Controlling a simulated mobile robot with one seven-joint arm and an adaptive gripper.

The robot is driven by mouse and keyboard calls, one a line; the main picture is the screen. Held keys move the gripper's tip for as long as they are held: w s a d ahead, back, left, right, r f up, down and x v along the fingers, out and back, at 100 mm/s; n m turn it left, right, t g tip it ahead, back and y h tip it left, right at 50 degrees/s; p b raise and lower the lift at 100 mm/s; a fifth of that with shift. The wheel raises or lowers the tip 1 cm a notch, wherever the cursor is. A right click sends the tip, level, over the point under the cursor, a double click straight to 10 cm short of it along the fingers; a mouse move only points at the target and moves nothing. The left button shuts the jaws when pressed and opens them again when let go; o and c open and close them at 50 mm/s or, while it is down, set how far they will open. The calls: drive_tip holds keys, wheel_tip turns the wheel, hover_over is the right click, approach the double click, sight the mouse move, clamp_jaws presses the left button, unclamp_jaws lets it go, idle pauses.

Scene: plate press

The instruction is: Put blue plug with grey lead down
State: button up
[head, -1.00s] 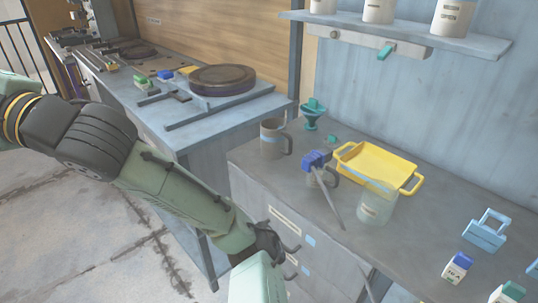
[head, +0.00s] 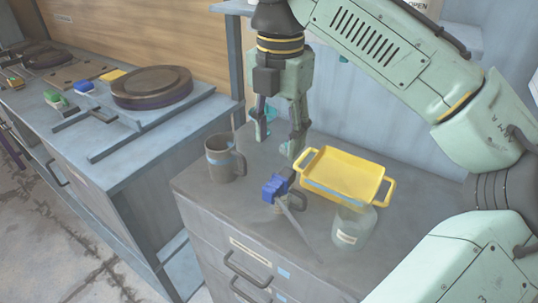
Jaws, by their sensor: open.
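The blue plug (head: 274,188) sits on or against a small grey mug (head: 294,201) on the grey counter; I cannot tell its exact contact. Its grey lead (head: 300,230) runs down and to the right from it across the counter. My gripper (head: 277,148) points down above and just behind the plug in the picture. Its two fingers are spread apart with nothing between them, clear of the plug. A green funnel-like thing behind the fingers is mostly hidden.
A grey mug with a blue band (head: 223,158) stands left of the plug. A yellow tray (head: 388,193) lies to the right, with a clear jar (head: 352,228) in front of it. The counter's front left is bare. A lower bench (head: 120,150) stands at the left.

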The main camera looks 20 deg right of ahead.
sight(283, 175)
drive_tip(key=shift+s+d+f, duration=0.1)
drive_tip(key=shift+d+f, duration=0.1)
drive_tip(key=shift+d, duration=0.25)
drive_tip(key=f, duration=0.3)
drive_tip(key=shift+s+f, duration=0.2)
drive_tip(key=shift+f, duration=0.15)
drive_tip(key=shift+w+d+f+p, duration=0.1)
drive_tip(key=shift+w+f+p, duration=0.05)
drive_tip(key=shift+f, duration=0.9)
drive_tip(key=shift+w+d+f+p, duration=0.1)
drive_tip(key=shift+w+f+p, duration=0.05)
drive_tip(key=shift+f, duration=0.9)
drive_tip(key=shift+w+d+f+p, duration=0.1)
drive_tip(key=shift+w+f+p, duration=0.05)
drive_tip(key=shift+f, duration=0.9)
drive_tip(key=shift+c, duration=0.2)
clamp_jaws()
